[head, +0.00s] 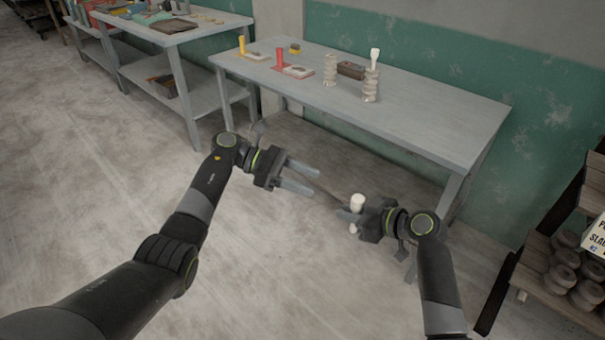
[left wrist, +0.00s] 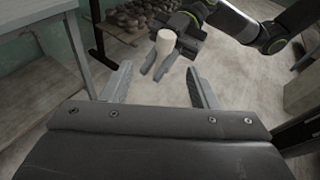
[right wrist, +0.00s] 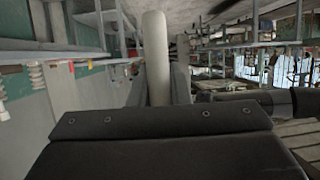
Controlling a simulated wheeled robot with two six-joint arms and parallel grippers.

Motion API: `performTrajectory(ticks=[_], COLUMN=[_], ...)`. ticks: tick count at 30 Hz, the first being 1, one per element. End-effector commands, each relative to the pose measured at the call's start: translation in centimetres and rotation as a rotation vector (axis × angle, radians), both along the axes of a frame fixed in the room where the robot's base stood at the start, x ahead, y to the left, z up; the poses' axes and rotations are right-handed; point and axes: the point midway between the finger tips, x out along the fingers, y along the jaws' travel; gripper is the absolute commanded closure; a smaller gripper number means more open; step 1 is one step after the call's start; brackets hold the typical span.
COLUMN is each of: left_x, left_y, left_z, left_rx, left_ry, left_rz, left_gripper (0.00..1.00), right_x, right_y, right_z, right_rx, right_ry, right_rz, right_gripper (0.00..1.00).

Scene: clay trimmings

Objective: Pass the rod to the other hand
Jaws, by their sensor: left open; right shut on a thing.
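A cream-white rod (head: 356,203) is held upright in my right gripper (head: 350,216), whose fingers are shut on it in front of the table. In the right wrist view the rod (right wrist: 156,60) stands between the fingers. Its lower end shows just below the fingers in the head view. My left gripper (head: 306,178) is open and empty, to the left of the rod, with its fingers pointing toward it. In the left wrist view the rod (left wrist: 165,43) is ahead of the open fingers (left wrist: 160,88) and apart from them.
A grey table (head: 430,115) behind the grippers bears a yellow stand (head: 242,46), a red stand (head: 280,60), stacked pale pieces (head: 370,84) and a dark brick (head: 351,69). A wooden rack (head: 560,285) is at right. The floor below is clear.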

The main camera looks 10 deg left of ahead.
Motion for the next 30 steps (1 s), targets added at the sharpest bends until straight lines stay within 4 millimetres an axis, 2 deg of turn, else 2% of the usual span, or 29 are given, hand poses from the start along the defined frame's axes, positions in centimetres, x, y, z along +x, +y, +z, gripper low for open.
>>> performTrajectory(ticks=[3,10,22,30], left_x=[-0.1,-0.4,-1.7,-2.1], left_y=[0.1,-0.8,-7.5,-10.2], left_z=[1.3,1.2,-1.6,-2.8], left_rx=[0.066,0.097,0.092,0.095], left_ry=[-0.080,-0.112,-0.108,-0.108], left_rz=[-0.073,-0.110,-0.109,-0.106], left_gripper=[0.46,0.46,0.46,0.46], right_x=[0.0,0.0,0.0,0.0], right_y=[0.0,0.0,0.0,0.0], right_z=[0.0,0.0,0.0,0.0], right_rx=[0.001,0.001,0.001,0.001], right_ry=[-0.001,-0.001,-0.001,-0.001], right_rz=[0.000,0.000,0.000,0.000], right_gripper=[1.00,1.00,1.00,1.00])
